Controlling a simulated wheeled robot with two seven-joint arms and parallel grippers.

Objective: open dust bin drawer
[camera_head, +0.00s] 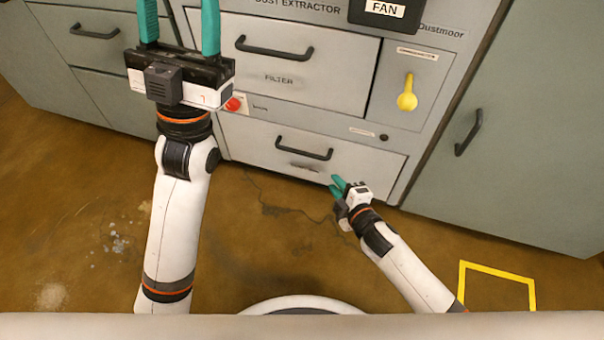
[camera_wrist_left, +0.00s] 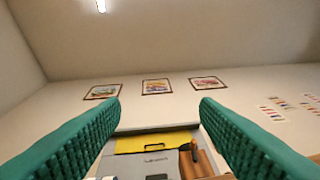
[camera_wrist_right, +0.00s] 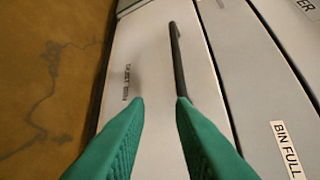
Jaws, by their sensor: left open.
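The dust bin drawer (camera_head: 350,175) is the low, wide grey front in the head view. It looks closed, with a dark bar handle (camera_head: 303,150). My right gripper (camera_head: 337,184) is in front of the drawer, below and right of the handle. In the right wrist view its green fingers (camera_wrist_right: 160,100) are partly apart with nothing between them. There the handle (camera_wrist_right: 177,60) runs up from the right fingertip, and I cannot tell whether they touch. The drawer face (camera_wrist_right: 145,55) bears a DUST BIN label. My left gripper (camera_head: 180,18) is raised high, open and empty.
Above are the filter drawer (camera_head: 285,70), a red knob (camera_head: 233,104), a yellow lever (camera_head: 407,95) and the FAN box (camera_head: 386,12). A grey cabinet door (camera_head: 530,130) stands right. The brown floor (camera_head: 270,240) before the drawer is clear, with yellow marking (camera_head: 497,270) at right.

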